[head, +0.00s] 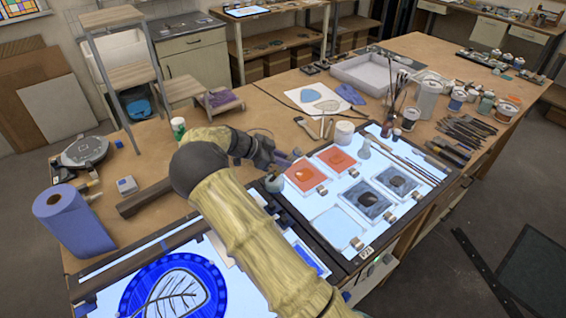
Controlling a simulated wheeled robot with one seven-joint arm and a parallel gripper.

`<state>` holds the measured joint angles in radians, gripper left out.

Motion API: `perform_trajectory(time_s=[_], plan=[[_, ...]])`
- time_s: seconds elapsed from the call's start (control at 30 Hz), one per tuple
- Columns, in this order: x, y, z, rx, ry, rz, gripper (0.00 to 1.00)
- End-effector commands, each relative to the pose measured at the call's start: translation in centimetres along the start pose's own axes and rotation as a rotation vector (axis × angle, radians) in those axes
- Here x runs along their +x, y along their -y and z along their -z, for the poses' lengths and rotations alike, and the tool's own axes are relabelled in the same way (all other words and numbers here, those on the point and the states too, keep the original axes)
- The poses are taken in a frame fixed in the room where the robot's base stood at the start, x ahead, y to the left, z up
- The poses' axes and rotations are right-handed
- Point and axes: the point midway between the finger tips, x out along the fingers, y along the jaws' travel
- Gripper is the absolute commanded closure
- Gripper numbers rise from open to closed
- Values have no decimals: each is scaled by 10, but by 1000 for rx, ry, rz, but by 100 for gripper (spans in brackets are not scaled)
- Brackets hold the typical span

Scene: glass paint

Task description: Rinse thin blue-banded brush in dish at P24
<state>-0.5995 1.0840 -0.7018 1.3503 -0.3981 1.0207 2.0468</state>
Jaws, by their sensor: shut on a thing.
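My gripper (286,160) is at the left edge of the lit panel (335,222), beyond my arm's elbow. It is shut on a thin thing that looks like a brush. Its blue band is too small to make out. A small grey-green dish (273,184) stands just below and left of the gripper, partly beside my arm. I cannot tell whether the brush tip is inside it. A label (367,252) sits on the panel's front edge, too small to read surely.
Orange glass pieces (305,174) and dark glass pieces (367,199) lie on the lit panel. Long brushes (408,160) lie at its right. A white jar (344,132) and a pot of upright brushes (389,122) stand behind. A blue paper roll (73,220) stands at left.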

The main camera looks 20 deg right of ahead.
Motion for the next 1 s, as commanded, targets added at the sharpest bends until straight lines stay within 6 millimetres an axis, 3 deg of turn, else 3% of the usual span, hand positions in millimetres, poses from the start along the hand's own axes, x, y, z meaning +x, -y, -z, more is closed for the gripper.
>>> perform_trajectory(time_s=[0.37, 1.0], plan=[[0, 3, 0, -1, 0, 0, 100], [-2, -11, 0, -1, 0, 1, 100]])
